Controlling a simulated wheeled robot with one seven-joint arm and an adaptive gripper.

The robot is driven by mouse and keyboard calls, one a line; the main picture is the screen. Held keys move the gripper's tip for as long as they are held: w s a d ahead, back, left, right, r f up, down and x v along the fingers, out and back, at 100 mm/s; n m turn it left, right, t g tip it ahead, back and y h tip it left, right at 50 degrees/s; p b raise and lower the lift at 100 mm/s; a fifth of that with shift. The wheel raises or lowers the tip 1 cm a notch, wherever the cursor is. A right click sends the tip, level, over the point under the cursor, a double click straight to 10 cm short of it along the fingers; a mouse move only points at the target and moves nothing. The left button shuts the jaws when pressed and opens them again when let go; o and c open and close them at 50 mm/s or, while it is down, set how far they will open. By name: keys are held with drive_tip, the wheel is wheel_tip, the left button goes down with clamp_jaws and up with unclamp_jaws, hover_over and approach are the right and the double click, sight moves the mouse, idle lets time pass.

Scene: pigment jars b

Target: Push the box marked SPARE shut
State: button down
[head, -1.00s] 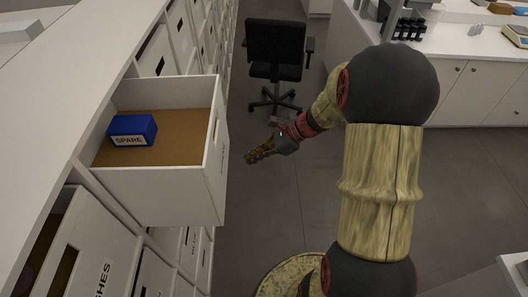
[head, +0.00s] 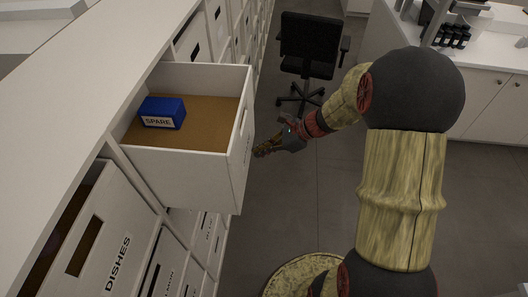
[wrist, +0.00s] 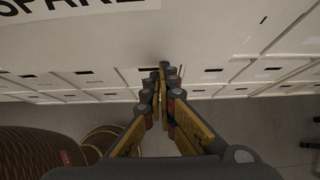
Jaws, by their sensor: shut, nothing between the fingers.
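The white box marked SPARE (head: 190,175) sticks out of the shelf unit like an open drawer, with a brown floor inside. Its front faces right in the head view, with small lettering on it. In the wrist view, the SPARE label (wrist: 85,8) shows on the white front panel (wrist: 100,45) at the top. A small blue box (head: 163,112), also labelled SPARE, sits inside at the back left. My gripper (head: 259,152) is shut and empty, its tips close to the box's front. Whether they touch it I cannot tell. The closed fingers show in the wrist view (wrist: 165,72).
Below and nearer is a white box marked DISHES (head: 100,245) in the same unit. The white top (head: 80,110) runs along the left. A black chair (head: 308,50) stands on the floor beyond my gripper. Open floor (head: 300,200) lies right of the boxes.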

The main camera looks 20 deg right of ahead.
drive_tip(key=w+a, duration=0.3)
drive_tip(key=a, duration=0.2)
drive_tip(key=w+a, duration=0.3)
drive_tip(key=a, duration=0.3)
drive_tip(key=w+a, duration=0.3)
drive_tip(key=a, duration=0.2)
drive_tip(key=shift+w+a, duration=0.25)
drive_tip(key=shift+a, duration=0.05)
